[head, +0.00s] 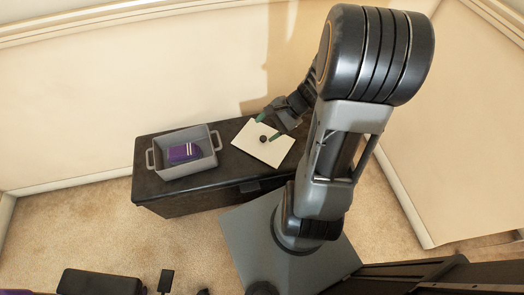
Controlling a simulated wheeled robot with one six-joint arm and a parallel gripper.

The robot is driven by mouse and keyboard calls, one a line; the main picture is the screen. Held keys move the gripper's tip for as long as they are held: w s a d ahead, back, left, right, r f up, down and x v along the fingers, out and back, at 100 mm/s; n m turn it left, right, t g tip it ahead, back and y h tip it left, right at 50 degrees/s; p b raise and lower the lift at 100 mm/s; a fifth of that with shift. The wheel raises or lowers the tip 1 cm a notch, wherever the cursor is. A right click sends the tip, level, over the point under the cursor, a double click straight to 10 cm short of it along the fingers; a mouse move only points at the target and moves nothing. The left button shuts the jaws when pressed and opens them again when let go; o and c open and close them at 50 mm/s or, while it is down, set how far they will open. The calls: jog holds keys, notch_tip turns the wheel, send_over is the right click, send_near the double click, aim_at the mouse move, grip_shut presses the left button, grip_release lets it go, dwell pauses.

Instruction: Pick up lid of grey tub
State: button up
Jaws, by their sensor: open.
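A grey tub (160,167) with two side handles stands open on the left part of a dark bench. A purple object (186,152) with light stripes lies inside it. A flat cream lid-like panel (268,154) with a small dark round knob (263,138) lies on the bench to the right of the tub. My gripper (267,127) is open, its green-tipped fingers over the panel close to the knob. I cannot tell whether the fingers touch the knob or panel. The panel's far right corner is partly hidden by my gripper.
The dark bench (215,176) stands near cream walls (90,110). A narrow strip of bench is free between tub and panel. Carpet (85,222) is open in front of the bench. Dark items (98,281) show at the bottom left.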

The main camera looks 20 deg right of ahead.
jog(key=w+d+f+m+t+y+b, duration=0.1)
jog(key=d+f+m+t+b, duration=0.1)
jog(key=d+f+m, duration=0.3)
jog(key=w+f+m+t+y+b, duration=0.1)
jog(key=f+m+t+b, duration=0.1)
jog(key=f, duration=0.5)
jog(key=m+t+h+b, duration=0.3)
jog(key=m+t+b, duration=0.2)
jog(key=m, duration=0.4)
send_near(264, 138)
jog(key=shift+w+a+f+b, duration=0.65)
jog(key=shift+w+f+b, duration=0.1)
jog(key=shift+b, duration=0.05)
jog(key=shift+r+b+x, duration=0.2)
jog(key=shift+b+x, duration=0.75)
jog(key=shift+x, duration=2.2)
jog(key=shift+w, duration=0.1)
jog(key=shift+c, duration=0.3)
jog(key=c, duration=1)
jog(key=shift+o, duration=0.2)
jog(key=shift+r, duration=0.1)
